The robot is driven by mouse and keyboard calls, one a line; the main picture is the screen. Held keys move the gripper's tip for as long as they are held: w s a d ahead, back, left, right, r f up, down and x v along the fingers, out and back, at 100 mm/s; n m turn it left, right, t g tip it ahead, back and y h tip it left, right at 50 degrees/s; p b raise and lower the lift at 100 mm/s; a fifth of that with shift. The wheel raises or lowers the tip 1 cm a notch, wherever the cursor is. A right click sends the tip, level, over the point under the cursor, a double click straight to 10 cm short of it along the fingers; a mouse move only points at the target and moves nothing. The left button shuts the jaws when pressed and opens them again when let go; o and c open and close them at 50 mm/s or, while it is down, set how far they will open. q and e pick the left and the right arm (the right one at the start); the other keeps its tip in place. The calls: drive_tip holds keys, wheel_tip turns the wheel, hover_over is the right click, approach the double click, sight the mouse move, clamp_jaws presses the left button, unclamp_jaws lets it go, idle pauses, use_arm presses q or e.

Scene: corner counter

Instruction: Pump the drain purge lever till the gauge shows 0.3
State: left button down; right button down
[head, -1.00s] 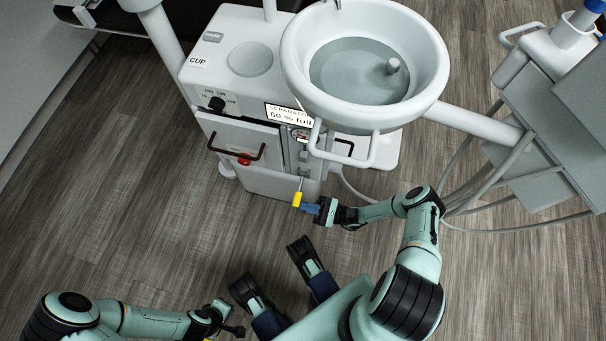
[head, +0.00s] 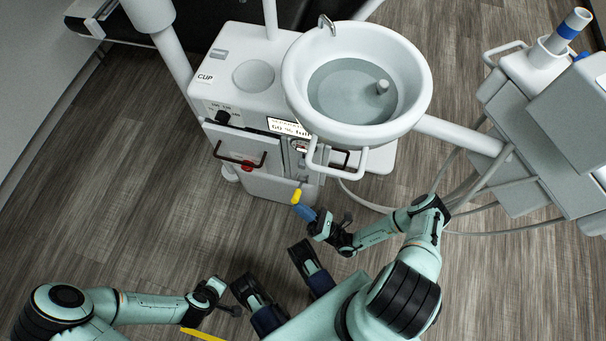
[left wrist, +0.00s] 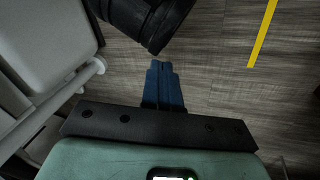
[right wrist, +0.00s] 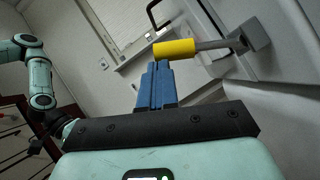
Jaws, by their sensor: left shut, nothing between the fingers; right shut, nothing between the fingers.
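The drain purge lever's yellow grip (head: 296,196) sticks out from the low front of the white cuspidor unit (head: 262,187). My left gripper (left wrist: 165,66) is shut and empty over the floor.
A round bowl (head: 418,70) with a front rail (head: 335,172) overhangs the unit's right. A dark drawer handle (head: 240,162) and red knob (head: 247,166) are left of the lever. Hoses run at right. The floor at left is clear, with a yellow strip (left wrist: 262,35).

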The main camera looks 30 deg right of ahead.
use_arm(q)
drive_tip(key=shift+s+d+r, duration=0.25)
drive_tip(key=shift+s+r, duration=0.05)
drive_tip(key=shift+s, duration=0.2)
use_arm(e)
drive_tip(key=shift+w+r, duration=0.1)
drive_tip(key=shift+r, duration=0.35)
drive_tip(key=shift+d+r, duration=0.1)
drive_tip(key=shift+r, duration=0.05)
